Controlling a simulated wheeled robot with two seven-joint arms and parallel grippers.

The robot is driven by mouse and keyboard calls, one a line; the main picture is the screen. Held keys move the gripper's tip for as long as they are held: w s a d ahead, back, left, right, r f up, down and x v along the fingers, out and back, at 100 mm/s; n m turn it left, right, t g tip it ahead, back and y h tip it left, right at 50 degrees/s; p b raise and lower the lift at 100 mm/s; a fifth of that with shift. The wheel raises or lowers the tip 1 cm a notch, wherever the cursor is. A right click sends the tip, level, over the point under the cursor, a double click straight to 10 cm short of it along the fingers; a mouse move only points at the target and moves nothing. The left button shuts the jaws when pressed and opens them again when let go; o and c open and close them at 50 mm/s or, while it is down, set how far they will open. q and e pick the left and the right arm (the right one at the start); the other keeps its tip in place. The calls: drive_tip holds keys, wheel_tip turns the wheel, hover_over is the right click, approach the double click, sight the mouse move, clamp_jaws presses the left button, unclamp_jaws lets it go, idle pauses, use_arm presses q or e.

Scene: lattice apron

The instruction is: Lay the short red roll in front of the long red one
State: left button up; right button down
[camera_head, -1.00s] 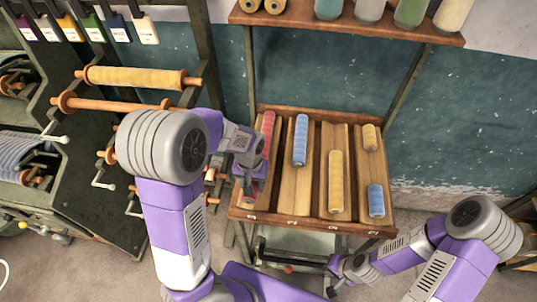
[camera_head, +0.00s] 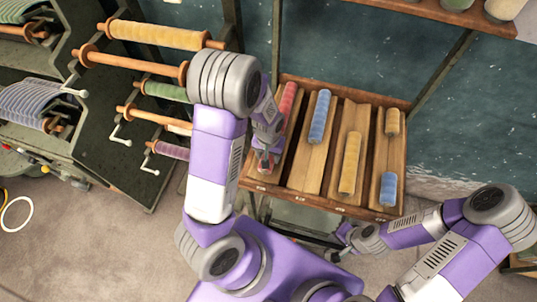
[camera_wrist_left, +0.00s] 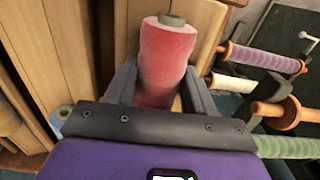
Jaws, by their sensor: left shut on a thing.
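The sloping wooden tray (camera_head: 330,207) has several channels side by side. The long red roll (camera_head: 288,103) lies in the upper part of its leftmost channel. My left gripper (camera_head: 266,154) is shut on the short red roll (camera_head: 264,167), at the lower end of that channel, in front of the long roll. In the left wrist view the short roll (camera_wrist_left: 165,60) stands between both fingers, its pale end away from me. I cannot tell whether it touches the channel floor. My right gripper (camera_head: 340,241) is by the tray's front right; its jaw opening is unclear.
Blue (camera_head: 320,116) and yellow (camera_head: 350,163) rolls lie in the middle channels. A short tan roll (camera_head: 392,122) and a short blue roll (camera_head: 388,189) share the right channel. A rack with a yellow roll (camera_head: 160,34) stands at left. A shelf (camera_head: 440,12) is above.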

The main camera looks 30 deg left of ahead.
use_arm(q)
drive_tip(key=shift+f+b, duration=0.4)
drive_tip(key=shift+f, duration=0.05)
drive_tip(key=o, duration=1.1)
drive_tip(key=shift+r+p, duration=0.5)
wheel_tip(320, 180, up, 12)
drive_tip(key=p, duration=0.1)
